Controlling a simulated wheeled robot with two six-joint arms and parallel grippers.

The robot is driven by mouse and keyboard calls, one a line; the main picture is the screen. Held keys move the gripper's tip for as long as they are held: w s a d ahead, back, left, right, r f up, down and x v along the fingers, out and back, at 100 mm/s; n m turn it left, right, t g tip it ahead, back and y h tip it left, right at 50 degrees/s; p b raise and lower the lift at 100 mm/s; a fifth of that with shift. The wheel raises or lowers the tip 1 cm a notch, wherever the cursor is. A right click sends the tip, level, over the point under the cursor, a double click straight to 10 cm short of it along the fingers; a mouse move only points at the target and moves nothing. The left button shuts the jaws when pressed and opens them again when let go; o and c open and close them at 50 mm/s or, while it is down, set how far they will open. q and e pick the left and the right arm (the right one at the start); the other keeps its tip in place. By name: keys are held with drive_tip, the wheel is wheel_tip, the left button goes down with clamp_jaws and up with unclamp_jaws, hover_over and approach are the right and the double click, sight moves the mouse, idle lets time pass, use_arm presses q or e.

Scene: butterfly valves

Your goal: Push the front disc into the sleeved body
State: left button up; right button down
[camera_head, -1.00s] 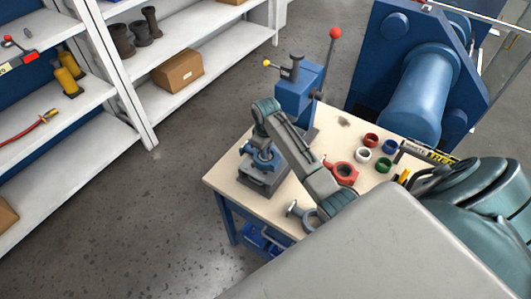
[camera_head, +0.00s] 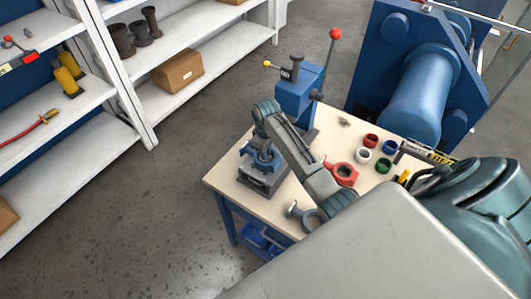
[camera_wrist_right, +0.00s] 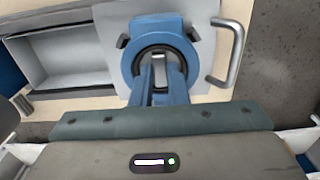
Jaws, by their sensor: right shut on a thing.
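My right gripper (camera_wrist_right: 162,90) points down over the blue ring-shaped valve body (camera_wrist_right: 128,62), which has a dark sleeve lining its bore. The fingers are shut on a small grey piece (camera_wrist_right: 160,98), apparently the disc, at the bore. The fingers hide most of it, so I cannot tell how deep it sits. In the head view the right gripper (camera_head: 263,149) is directly above the blue body (camera_head: 250,165), which rests on a grey fixture (camera_head: 262,188) on the bench. My left gripper is not in view.
In the wrist view a metal handle (camera_wrist_right: 233,55) stands right of the body and a grey tray (camera_wrist_right: 65,62) lies left.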

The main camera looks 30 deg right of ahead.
drive_tip(key=shift+w+r, duration=0.1)
drive_tip(key=c, duration=1.3)
unclamp_jaws()
drive_tip(key=shift+c, duration=0.2)
drive_tip(key=shift+r, duration=3.55)
